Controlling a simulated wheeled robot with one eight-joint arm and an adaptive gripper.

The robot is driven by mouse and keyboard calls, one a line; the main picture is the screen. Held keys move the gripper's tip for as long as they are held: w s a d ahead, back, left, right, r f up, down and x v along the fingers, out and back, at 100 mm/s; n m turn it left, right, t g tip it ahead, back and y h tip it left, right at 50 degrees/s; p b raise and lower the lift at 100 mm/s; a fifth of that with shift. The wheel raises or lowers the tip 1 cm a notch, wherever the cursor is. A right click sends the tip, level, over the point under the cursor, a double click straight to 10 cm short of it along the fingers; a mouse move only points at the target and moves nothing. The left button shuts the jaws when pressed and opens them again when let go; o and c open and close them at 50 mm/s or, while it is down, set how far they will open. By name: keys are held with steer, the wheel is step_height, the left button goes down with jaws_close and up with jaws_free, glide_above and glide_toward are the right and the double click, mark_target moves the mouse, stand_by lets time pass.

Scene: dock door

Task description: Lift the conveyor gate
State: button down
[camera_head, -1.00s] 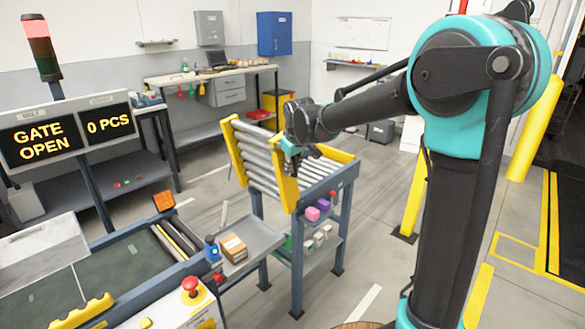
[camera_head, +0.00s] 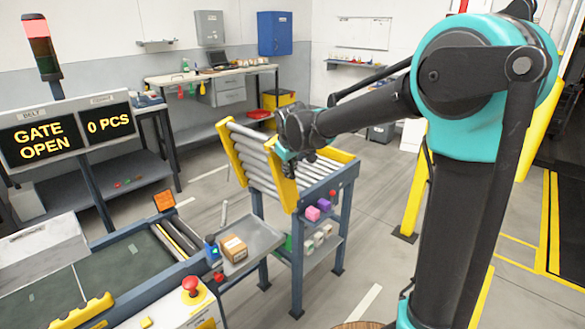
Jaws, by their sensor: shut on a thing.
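The conveyor gate (camera_head: 250,147) is a roller section with yellow side rails, steeply tilted with its upper end raised at the left. Its lower end meets the blue-grey stand (camera_head: 325,187). My gripper (camera_head: 287,163) is at the near yellow rail, shut on the gate. The fingertips are small and partly hidden against the rail, so the exact grip point is unclear. The display (camera_head: 66,131) reads "GATE OPEN" and "0 PCS".
The belt conveyor (camera_head: 115,270) is at lower left, with a brown box (camera_head: 234,248) on a grey side tray. A red stop button (camera_head: 191,285) is in front. Pink and purple blocks (camera_head: 316,209) sit on the stand. A yellow post (camera_head: 412,195) stands right of it.

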steer(key=shift+s+a+f+t, duration=0.3)
steer(key=shift+s+a, duration=0.25)
steer(key=shift+s, duration=0.15)
steer(key=c, duration=1.9)
jaws_free()
steer(key=shift+o, duration=0.2)
steer(key=v, duration=1.2)
steer(key=shift+a, duration=0.2)
